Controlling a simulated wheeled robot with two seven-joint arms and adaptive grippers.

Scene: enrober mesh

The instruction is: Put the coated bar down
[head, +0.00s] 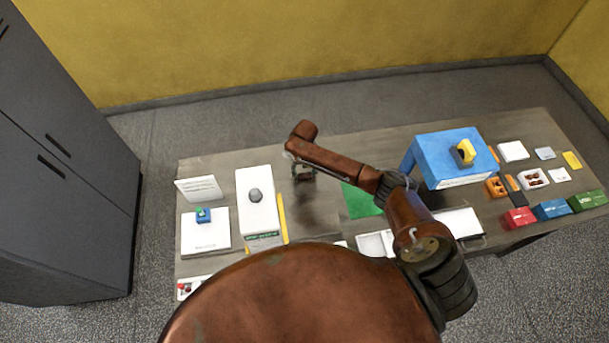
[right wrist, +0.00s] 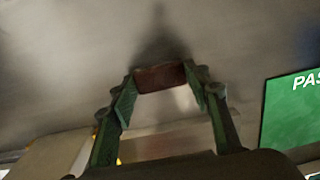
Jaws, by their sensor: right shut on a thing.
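The coated bar (right wrist: 160,77) is dark reddish brown and shows in the right wrist view, between the tips of my right gripper (right wrist: 160,88). The fingers are shut on it. In the head view my right gripper (head: 304,175) is low over the bare grey table, right of the white box with the grey knob; the bar is too small to tell there. A dark shadow lies on the table beyond the bar. Whether the bar touches the table I cannot tell. A green mat (head: 361,201) lies right of the gripper; in the right wrist view (right wrist: 291,112) it bears partly cut-off white letters. My left gripper is out of sight.
The white box (head: 257,215) stands left of the gripper, with a yellow strip (head: 283,218) beside it. A blue machine (head: 448,158) stands to the right. Small boxes and trays fill the table's right end. Bare table (head: 325,210) lies between the white box and the mat.

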